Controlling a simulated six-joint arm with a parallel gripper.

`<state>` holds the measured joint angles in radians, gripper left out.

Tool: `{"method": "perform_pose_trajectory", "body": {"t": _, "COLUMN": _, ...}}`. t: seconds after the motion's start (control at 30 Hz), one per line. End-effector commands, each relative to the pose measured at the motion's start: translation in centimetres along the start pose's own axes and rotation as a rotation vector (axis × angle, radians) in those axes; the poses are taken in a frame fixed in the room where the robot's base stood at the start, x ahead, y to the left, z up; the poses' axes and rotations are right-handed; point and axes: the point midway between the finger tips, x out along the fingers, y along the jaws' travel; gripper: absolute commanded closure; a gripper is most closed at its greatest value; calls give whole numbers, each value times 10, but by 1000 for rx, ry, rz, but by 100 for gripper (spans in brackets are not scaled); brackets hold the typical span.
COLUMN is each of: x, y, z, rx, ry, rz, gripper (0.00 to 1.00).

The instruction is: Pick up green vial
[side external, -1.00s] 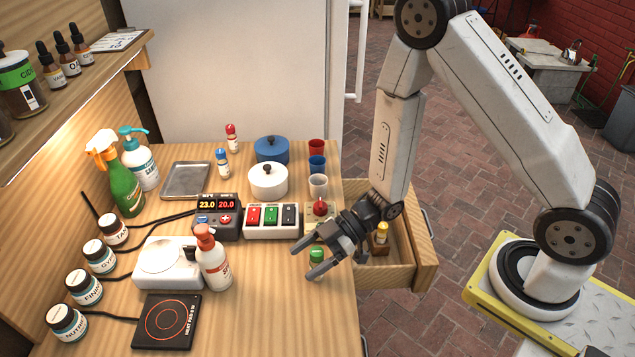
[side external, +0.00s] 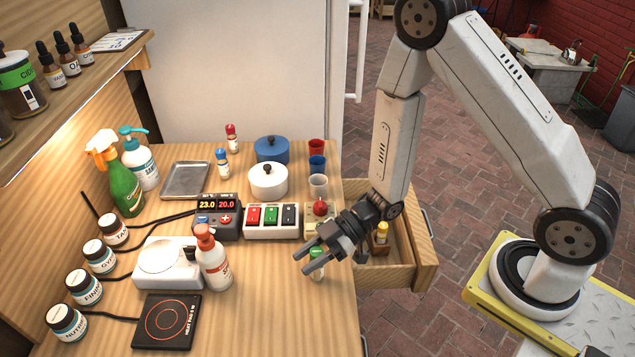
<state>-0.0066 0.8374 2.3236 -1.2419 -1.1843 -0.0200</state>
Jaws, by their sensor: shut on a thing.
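The green-capped vial (side external: 317,267) stands upright near the right edge of the wooden counter, its white body showing below the fingers. My gripper (side external: 313,261) reaches down from the right and is shut on the vial, with a finger on each side near the cap. The vial's upper part is partly hidden by the fingers. I cannot tell whether its base still touches the counter.
A box with a red button (side external: 319,209) and a switch box (side external: 271,221) stand just behind. An open drawer (side external: 424,262) with a yellow-capped vial (side external: 381,233) is to the right.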

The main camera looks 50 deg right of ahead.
Motion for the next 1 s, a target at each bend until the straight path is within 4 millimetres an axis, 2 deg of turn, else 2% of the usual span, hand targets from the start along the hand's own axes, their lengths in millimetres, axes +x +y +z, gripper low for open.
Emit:
{"method": "perform_pose_trajectory", "body": {"t": 0.27, "x": -2, "y": 0, "z": -4, "rx": -2, "ry": 1, "rz": 0, "gripper": 100}}
{"method": "perform_pose_trajectory", "body": {"t": 0.47, "x": -6, "y": 0, "z": -16, "rx": -2, "ry": 1, "rz": 0, "gripper": 100}}
{"method": "perform_pose_trajectory", "body": {"t": 1.0, "x": -28, "y": 0, "z": -68, "rx": -3, "ry": 1, "rz": 1, "gripper": 100}}
